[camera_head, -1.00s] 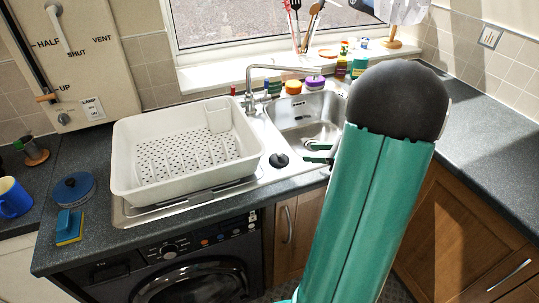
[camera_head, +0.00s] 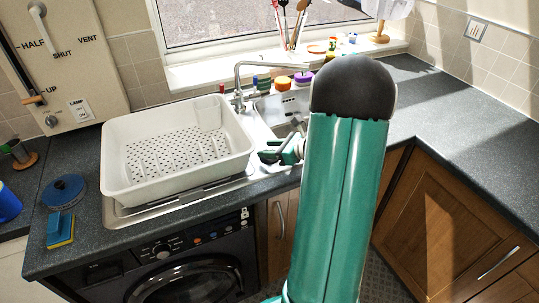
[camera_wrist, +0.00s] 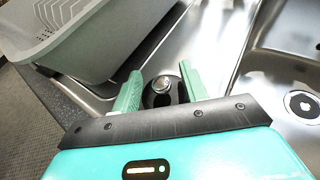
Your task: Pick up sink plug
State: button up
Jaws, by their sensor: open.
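The sink plug (camera_wrist: 161,96) is black with a shiny metal knob. In the wrist view it sits on the steel drainer between the two green fingers of my gripper (camera_wrist: 160,73). The fingers are apart, one on each side of the plug, and its near part is hidden by the gripper body. I cannot tell whether either finger touches it. In the head view my gripper (camera_head: 272,152) is at the right of the dish rack, over the plug's spot, and the plug is hard to tell from the dark gripper parts.
A white dish rack (camera_head: 118,172) stands on the drainer just left of my gripper. The sink basin (camera_head: 279,108) is to the right, with a tap (camera_head: 238,90) behind. A drain (camera_wrist: 302,106) shows in the basin. Sponges and bottles line the windowsill.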

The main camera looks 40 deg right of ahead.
jog(key=shift+w+f, duration=0.15)
jog(key=shift+w, duration=0.15)
jog(key=shift+s, duration=0.1)
jog(key=shift+c, duration=0.2)
jog(key=shift+a, duration=0.1)
grip_shut()
jog(key=shift+r, duration=0.2)
